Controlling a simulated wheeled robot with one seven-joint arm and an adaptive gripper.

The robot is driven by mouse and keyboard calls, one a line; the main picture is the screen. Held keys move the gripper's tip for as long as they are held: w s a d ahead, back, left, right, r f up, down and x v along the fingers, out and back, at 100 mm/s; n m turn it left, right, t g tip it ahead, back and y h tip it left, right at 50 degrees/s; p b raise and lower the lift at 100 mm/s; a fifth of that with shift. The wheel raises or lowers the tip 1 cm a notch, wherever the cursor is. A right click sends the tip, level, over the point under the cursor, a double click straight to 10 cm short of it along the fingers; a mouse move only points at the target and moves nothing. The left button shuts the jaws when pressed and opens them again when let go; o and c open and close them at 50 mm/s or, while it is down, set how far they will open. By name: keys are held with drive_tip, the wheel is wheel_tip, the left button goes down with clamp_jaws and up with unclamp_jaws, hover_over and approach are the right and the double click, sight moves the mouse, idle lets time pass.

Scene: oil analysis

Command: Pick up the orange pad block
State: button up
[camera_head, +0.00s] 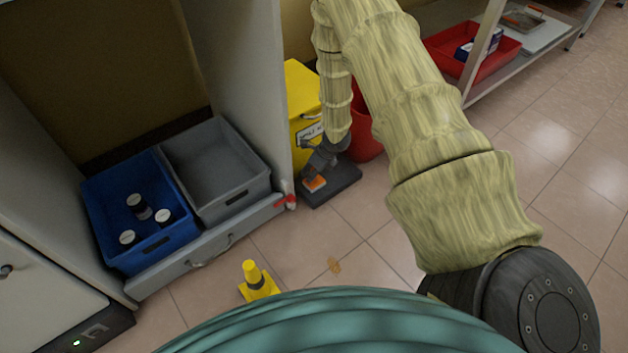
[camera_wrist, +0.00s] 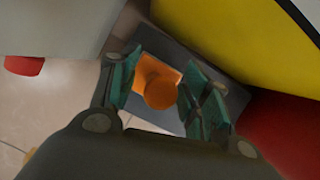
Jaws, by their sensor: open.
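The orange pad block (camera_wrist: 159,88) shows in the wrist view between the two fingers of my gripper (camera_wrist: 160,95). It has an orange knob on a lighter orange base and sits on a dark grey platform (camera_wrist: 175,45). In the head view, the orange block (camera_head: 315,184) is on the dark platform (camera_head: 345,184) on the floor. My gripper (camera_head: 316,165) is just above it, pointing down. The fingers are open, one on each side of the knob, with a visible gap at the right. Whether the left finger touches cannot be told.
A yellow bin (camera_head: 303,95) and a red bin (camera_head: 366,125) stand close behind the platform. A grey cabinet wall is to its left, with blue (camera_head: 105,205) and grey (camera_head: 222,195) crates.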

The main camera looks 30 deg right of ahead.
drive_tip(key=x, duration=0.2)
drive_tip(key=shift+w+f+b, duration=0.15)
drive_tip(key=shift+f+b, duration=0.1)
drive_tip(key=shift+b, duration=0.15)
drive_tip(key=shift+r, duration=0.1)
clamp_jaws()
drive_tip(key=shift+r+p, duration=0.85)
drive_tip(key=shift+r, duration=0.55)
drive_tip(key=s+a+r+b, duration=0.1)
drive_tip(key=s+b, duration=0.1)
drive_tip(key=s, duration=0.6)
drive_tip(key=s+a+r+b, duration=0.1)
drive_tip(key=s+a+b, duration=0.1)
drive_tip(key=s, duration=0.5)
drive_tip(key=shift+s+a, duration=0.35)
drive_tip(key=shift+r, duration=0.1)
